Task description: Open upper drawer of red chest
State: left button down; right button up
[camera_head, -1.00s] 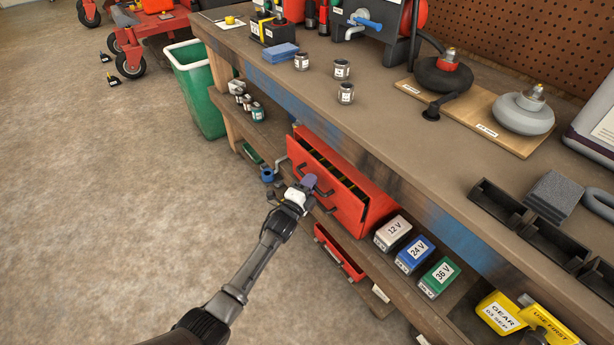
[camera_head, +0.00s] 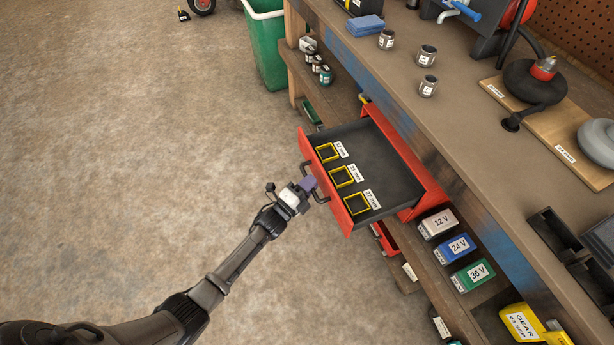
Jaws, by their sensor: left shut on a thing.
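The red chest (camera_head: 424,186) stands on the shelf under the workbench. Its upper drawer (camera_head: 385,153) is pulled far out to the left, and its dark inside shows. Several yellow-framed square compartments with white labels line the drawer's front side; the rest of the floor looks bare. My left gripper (camera_head: 308,188) is shut on a dark handle (camera_head: 322,196) on the drawer's red front. The fingertips partly hide that handle. My right gripper is not in view.
Battery boxes marked 12 V (camera_head: 437,224), 24 V (camera_head: 460,247) and 36 V (camera_head: 473,275) stand beside the chest. A red tray (camera_head: 384,238) sits lower down. A green bin (camera_head: 265,50) stands at the bench's far end.

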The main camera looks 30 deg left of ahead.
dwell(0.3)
pick_arm(q)
jog(key=c, duration=1.1)
grip_release()
jog(key=shift+c, duration=0.2)
jog(key=shift+s, duration=0.15)
jog(key=p+v, duration=0.3)
jog(key=v, duration=1)
jog(key=shift+s+f+p, duration=0.2)
jog(key=shift+s+p, duration=0.1)
jog(key=shift+p, duration=0.1)
